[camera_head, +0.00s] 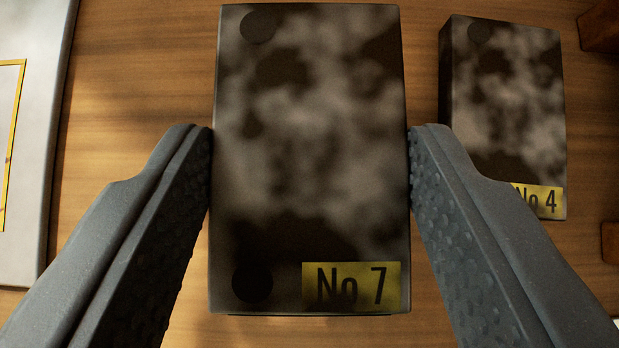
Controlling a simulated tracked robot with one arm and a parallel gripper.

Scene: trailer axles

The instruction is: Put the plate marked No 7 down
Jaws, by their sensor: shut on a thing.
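The plate marked No 7 (310,170) is a dark, mottled rectangular block with a yellow label at its lower right and dark round spots at two corners. It fills the middle of the head camera view. My gripper (310,140) is shut on it, with one grey finger against its left side and the other against its right side. Its underside is hidden, so I cannot tell whether it touches the wooden surface.
A similar plate marked No 4 (505,110) lies on the wooden surface (140,90) to the right, partly behind my right finger. A pale panel with a yellow outline (35,120) is at the left edge. Brown blocks (602,25) show at the right edge.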

